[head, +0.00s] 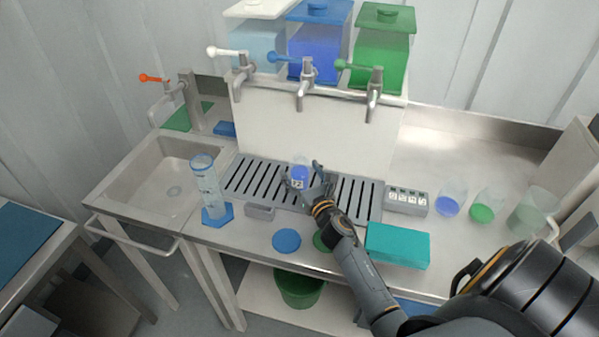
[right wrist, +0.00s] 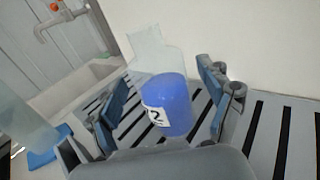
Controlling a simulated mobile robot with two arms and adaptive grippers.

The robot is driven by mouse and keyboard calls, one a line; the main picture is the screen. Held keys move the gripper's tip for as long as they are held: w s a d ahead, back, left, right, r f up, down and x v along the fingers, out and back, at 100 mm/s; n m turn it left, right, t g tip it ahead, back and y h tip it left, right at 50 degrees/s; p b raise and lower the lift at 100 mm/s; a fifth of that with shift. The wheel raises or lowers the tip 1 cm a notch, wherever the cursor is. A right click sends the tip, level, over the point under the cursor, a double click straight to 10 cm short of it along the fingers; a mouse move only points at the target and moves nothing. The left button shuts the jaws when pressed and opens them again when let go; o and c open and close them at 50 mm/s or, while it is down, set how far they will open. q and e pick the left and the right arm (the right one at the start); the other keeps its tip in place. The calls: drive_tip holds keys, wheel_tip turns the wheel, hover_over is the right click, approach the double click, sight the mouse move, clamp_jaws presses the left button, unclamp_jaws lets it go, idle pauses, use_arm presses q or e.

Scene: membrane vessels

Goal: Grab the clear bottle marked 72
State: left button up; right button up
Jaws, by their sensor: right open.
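The clear bottle (head: 299,173) stands on the slotted drain grate below the taps, with blue liquid in its lower part. My right gripper (head: 304,181) is open, with one finger on each side of the bottle. In the right wrist view the bottle is between the fingers of my gripper (right wrist: 164,98), and I see no clear contact. My left gripper is not in view.
A tall clear cylinder (head: 206,185) on a blue hexagonal base stands left of the grate, beside the sink (head: 165,190). Metal taps (head: 305,85) hang above the grate. A teal box (head: 397,245), a small numbered device (head: 407,200) and several beakers are to the right.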

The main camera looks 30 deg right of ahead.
drive_tip(key=shift+w+d, duration=0.15)
drive_tip(key=shift+w, duration=0.4)
drive_tip(key=shift+s, duration=0.1)
drive_tip(key=c, duration=1.4)
drive_tip(key=shift+c, duration=0.2)
